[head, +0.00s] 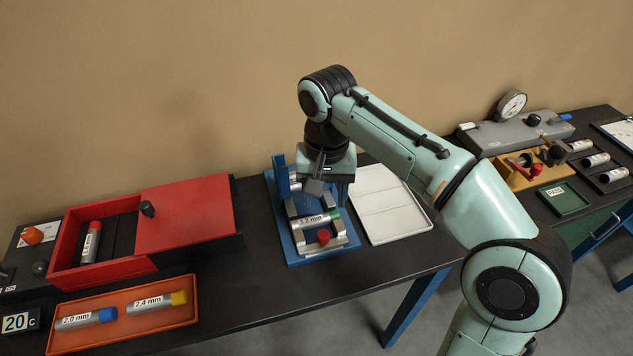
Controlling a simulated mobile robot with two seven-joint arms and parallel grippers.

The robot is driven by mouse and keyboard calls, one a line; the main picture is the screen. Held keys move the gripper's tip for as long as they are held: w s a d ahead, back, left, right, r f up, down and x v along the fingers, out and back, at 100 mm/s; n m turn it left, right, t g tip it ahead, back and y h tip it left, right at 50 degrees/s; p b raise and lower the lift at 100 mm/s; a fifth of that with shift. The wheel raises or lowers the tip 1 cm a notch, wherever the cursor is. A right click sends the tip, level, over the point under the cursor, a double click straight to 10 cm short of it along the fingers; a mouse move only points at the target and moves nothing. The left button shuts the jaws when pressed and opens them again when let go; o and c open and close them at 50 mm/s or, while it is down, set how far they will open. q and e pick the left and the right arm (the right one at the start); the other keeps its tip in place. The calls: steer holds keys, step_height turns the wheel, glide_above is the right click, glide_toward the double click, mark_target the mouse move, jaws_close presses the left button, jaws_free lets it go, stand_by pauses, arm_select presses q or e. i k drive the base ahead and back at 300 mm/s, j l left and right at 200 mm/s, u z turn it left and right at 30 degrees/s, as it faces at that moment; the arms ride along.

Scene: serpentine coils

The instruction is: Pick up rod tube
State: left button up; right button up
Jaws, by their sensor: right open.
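A silver rod tube marked 3.2 mm (314,221) with a green cap lies across a blue fixture (293,253). My right gripper (320,190) is open and points down just above and behind this tube, hiding part of the fixture. A tube marked 2.0 mm (80,321) with a blue cap and one marked 2.4 mm (152,304) with a yellow cap lie in an orange tray (192,320) at the front left. Another tube (91,242) with a red end stands tilted or lies in the open part of a red box (62,243). My left gripper is not in view.
The red box's lid (185,215) covers its right part. A white tray (390,208) lies right of the fixture, empty where visible. A grey device with a gauge (512,104), a yellow fixture (515,179) and a green tray (563,199) stand farther right.

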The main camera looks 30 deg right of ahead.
mark_target(326, 219)
steer(key=k, duration=1)
